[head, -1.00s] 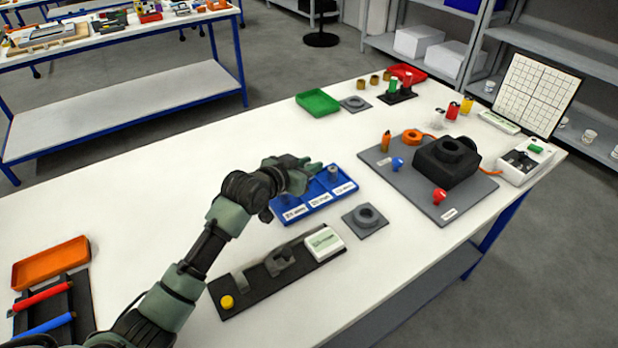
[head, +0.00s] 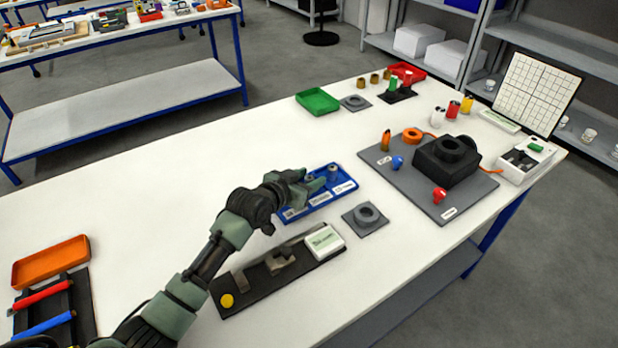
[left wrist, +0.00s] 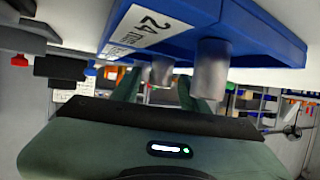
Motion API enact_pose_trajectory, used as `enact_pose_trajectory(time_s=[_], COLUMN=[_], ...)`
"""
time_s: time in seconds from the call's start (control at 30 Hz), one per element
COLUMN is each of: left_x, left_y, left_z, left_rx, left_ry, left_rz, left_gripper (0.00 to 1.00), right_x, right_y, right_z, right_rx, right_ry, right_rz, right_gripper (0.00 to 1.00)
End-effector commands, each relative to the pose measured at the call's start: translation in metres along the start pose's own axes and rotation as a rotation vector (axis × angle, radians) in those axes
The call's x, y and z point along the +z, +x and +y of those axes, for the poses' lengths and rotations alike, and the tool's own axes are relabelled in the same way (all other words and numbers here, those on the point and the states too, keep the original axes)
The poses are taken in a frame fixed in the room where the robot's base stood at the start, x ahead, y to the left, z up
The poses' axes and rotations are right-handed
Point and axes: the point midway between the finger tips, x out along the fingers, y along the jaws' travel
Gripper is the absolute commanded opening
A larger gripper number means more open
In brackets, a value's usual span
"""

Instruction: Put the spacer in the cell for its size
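The blue tray (head: 345,188) has labelled cells and lies mid-table; its near wall also shows, inverted, in the left wrist view (left wrist: 262,32) with a label reading 24. A grey cylindrical spacer (head: 333,174) stands in the tray toward its right end. In the left wrist view one grey cylinder (left wrist: 211,70) is close, and another (left wrist: 161,70) shows between my fingers, with gaps on both sides. My left gripper (head: 318,179) is low over the tray, fingers spread. It hides part of the left and middle cells. My right gripper is out of view.
A black fixture (head: 240,300) with a yellow knob and white display box lies in front of the tray. A grey plate with a ring (head: 366,217) is to its right. A grey board (head: 405,190) with a black block stands further right. The table's left middle is clear.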

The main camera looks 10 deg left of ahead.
Motion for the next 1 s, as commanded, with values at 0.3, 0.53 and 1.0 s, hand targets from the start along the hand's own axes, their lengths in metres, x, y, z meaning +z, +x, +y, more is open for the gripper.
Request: enact_pose_trajectory(time_s=[0.3,0.53,1.0], left_x=[-0.002,-0.001,-0.002], left_y=[-0.011,-0.056,-0.12], left_z=[-0.001,-0.001,0.0], left_rx=[-0.001,-0.001,0.0], left_ry=[0.001,0.002,0.001], left_rz=[-0.001,0.0,-0.001], left_gripper=[0.44,0.44,0.44], right_x=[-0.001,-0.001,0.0], right_y=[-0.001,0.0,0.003], right_z=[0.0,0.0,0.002], right_rx=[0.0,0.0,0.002], right_ry=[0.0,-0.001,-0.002], right_rz=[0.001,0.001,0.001], right_gripper=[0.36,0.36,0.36])
